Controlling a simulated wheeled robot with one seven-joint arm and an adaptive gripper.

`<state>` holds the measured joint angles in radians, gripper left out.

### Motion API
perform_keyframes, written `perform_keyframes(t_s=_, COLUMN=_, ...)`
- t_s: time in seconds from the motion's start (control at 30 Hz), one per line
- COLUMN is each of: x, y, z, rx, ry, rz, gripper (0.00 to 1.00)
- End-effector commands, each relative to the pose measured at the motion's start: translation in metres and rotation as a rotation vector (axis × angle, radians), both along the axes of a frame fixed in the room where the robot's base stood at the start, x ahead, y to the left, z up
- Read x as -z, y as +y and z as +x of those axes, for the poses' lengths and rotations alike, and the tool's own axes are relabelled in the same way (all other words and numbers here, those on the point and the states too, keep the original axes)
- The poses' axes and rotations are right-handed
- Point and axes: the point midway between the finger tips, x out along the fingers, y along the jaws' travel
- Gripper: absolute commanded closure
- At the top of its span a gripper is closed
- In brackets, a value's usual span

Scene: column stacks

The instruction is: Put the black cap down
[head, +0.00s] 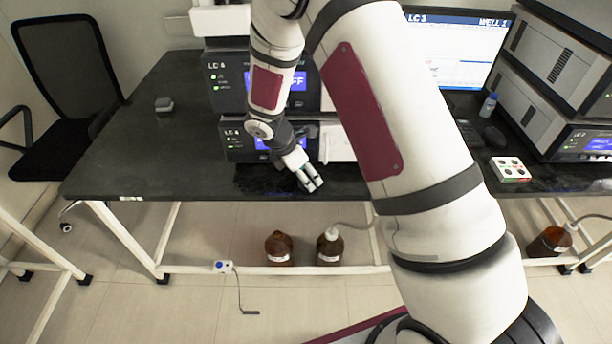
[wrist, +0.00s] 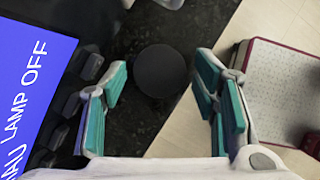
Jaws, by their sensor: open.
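The black cap (wrist: 161,70) shows in the wrist view as a dark round disc seen from above, over the dark bench top near its front edge. My gripper (wrist: 160,96) is open, with one teal-padded finger on each side of the cap. Gaps show between the cap and both fingers. In the head view my gripper (head: 312,185) points down at the bench's front edge, before the instrument stack. I cannot make out the cap in the head view, and its exact height above the bench is hard to tell.
The instrument module (head: 262,146) stands close behind my gripper, and its blue display (wrist: 30,85) fills the wrist view's left. The bench (head: 150,150) is mostly clear at left, with a small grey object (head: 164,104). Brown bottles (head: 279,247) stand below. A small tray (head: 509,168) lies right.

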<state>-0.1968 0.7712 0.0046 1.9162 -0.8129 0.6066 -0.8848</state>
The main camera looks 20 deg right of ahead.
Motion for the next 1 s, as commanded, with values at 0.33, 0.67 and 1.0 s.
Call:
perform_keyframes(t_s=0.33, x=-0.069, y=0.031, z=-0.006, rx=-0.002, ry=-0.005, rz=0.002, gripper=0.45)
perform_keyframes(t_s=0.67, x=-0.102, y=0.046, z=-0.01, rx=-0.002, ry=-0.001, rz=0.001, gripper=0.45)
perform_keyframes(t_s=1.0, x=-0.138, y=0.035, z=-0.024, rx=0.117, ry=-0.059, rz=0.027, gripper=0.45)
